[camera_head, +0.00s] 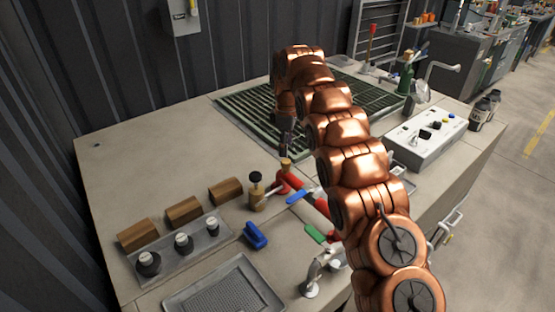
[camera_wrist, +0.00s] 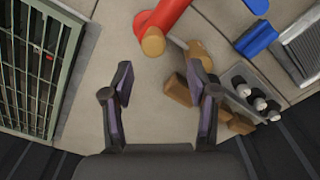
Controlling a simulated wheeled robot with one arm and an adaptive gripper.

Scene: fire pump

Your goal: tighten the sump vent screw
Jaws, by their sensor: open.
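A red pipe (camera_head: 291,182) with a brass-coloured round end piece (camera_head: 286,164) stands near the middle of the bench. In the wrist view the red pipe (camera_wrist: 166,12) and its brass end (camera_wrist: 153,42) lie just beyond my fingertips. I cannot tell for sure which part is the sump vent screw. My gripper (camera_wrist: 160,80) is open and empty, its two fingers apart with bare bench between them. In the head view my gripper (camera_head: 286,147) points down, close above the brass end; the gap is hard to judge. A brass fitting with a black knob (camera_head: 256,186) stands to the left.
A green grating (camera_head: 250,112) lies behind and left of my arm. Wooden blocks (camera_head: 184,210), a plate with several knobs (camera_head: 215,240), a blue handle (camera_head: 255,235) and a grey tray (camera_head: 225,290) are front left. A control box (camera_head: 430,140) stands right. The back-left bench is clear.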

